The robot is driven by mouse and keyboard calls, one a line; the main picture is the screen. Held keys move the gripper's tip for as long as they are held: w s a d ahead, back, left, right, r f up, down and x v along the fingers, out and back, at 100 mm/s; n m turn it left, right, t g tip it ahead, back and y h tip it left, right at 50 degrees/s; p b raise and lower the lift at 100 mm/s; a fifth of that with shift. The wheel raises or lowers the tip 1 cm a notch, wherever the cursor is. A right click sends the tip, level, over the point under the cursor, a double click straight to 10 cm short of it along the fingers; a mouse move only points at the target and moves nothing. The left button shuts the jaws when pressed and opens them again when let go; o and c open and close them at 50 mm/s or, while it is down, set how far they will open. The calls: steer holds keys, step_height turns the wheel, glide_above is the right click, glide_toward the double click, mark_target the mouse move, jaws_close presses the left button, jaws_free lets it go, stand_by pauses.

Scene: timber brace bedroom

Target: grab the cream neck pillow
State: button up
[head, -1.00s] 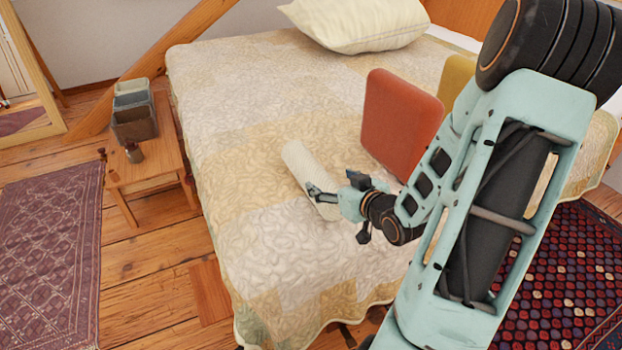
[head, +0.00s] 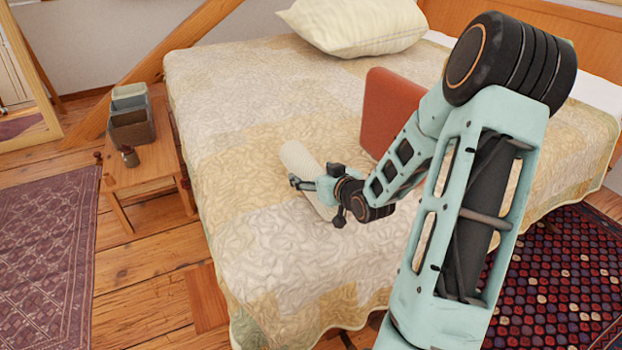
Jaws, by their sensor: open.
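The cream neck pillow (head: 298,160) is a pale roll lying on the quilted bed (head: 225,90), slanting from upper left to lower right. My gripper (head: 312,182) is open at the pillow and covers its middle part in this view. One dark finger shows at the pillow's left side and another dark part shows near its right side. I cannot tell whether the fingers touch it or hover above it.
A red cushion (head: 388,108) stands on the bed just behind my arm. A large cream pillow (head: 355,22) lies at the head end. A small wooden table (head: 150,170) with grey boxes (head: 132,115) stands left of the bed. The near left quilt is clear.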

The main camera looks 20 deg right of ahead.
steer(key=c, duration=1.5)
steer(key=shift+r, duration=0.1)
